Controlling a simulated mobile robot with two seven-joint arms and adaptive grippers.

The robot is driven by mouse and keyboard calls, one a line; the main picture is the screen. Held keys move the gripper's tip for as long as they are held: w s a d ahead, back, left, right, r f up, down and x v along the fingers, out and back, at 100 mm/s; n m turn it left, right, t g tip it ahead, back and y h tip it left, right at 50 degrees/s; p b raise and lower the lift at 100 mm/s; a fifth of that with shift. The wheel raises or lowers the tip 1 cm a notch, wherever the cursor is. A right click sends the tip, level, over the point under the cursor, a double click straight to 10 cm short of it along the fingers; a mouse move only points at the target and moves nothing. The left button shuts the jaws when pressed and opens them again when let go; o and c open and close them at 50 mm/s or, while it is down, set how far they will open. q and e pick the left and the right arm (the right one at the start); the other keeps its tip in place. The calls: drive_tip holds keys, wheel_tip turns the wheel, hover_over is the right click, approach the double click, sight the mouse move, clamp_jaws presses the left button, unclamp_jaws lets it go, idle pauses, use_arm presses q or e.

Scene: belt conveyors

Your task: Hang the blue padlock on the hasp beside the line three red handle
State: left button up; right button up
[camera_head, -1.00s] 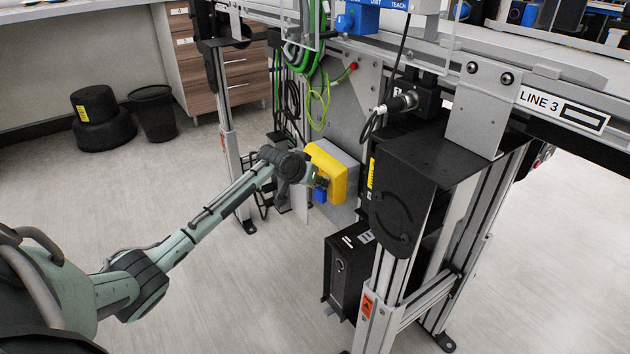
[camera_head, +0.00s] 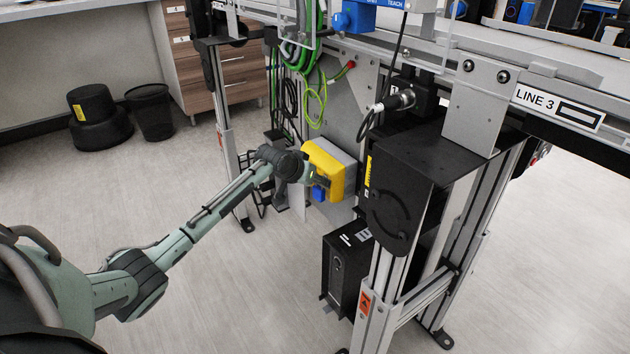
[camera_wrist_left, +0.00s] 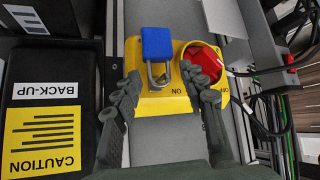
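The blue padlock (camera_wrist_left: 157,43) shows in the left wrist view with its metal shackle (camera_wrist_left: 157,74) at the yellow switch plate (camera_wrist_left: 176,104), beside the ON mark. It appears to hang there; whether the shackle passes through the hasp is unclear. The red handle (camera_wrist_left: 205,63) is just right of it, partly behind a finger. My left gripper (camera_wrist_left: 159,82) is open, with its fingers apart on either side of the shackle. My right gripper is out of view.
A black unit with a caution label (camera_wrist_left: 42,139) is left of the plate in the wrist view. Black cables (camera_wrist_left: 290,60) are at the right. In the head view the LINE 3 conveyor frame (camera_head: 480,110) and a black box (camera_head: 346,268) stand right of my arm. Open floor lies below.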

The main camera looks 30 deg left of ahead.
use_arm(q)
drive_tip(key=v, duration=1.2)
drive_tip(key=s+d+f+m+g+p, duration=0.1)
drive_tip(key=s+d+f, duration=0.3)
drive_tip(key=s+f, duration=0.25)
drive_tip(key=s+d+f+g, duration=0.2)
drive_tip(key=s+d+f, duration=0.25)
drive_tip(key=f, duration=0.35)
drive_tip(key=s+d+f+m+g, duration=0.1)
drive_tip(key=s+d+f, duration=0.2)
drive_tip(key=s, duration=0.6)
drive_tip(key=s+d+f+m+g+y+p, duration=0.1)
drive_tip(key=s+d+f+g, duration=0.1)
drive_tip(key=s+f, duration=0.4)
drive_tip(key=s+d, duration=0.1)
drive_tip(key=s, duration=0.2)
drive_tip(key=shift+s+d+p, duration=0.15)
drive_tip(key=shift+s+p, duration=0.15)
drive_tip(key=shift+s, duration=0.05)
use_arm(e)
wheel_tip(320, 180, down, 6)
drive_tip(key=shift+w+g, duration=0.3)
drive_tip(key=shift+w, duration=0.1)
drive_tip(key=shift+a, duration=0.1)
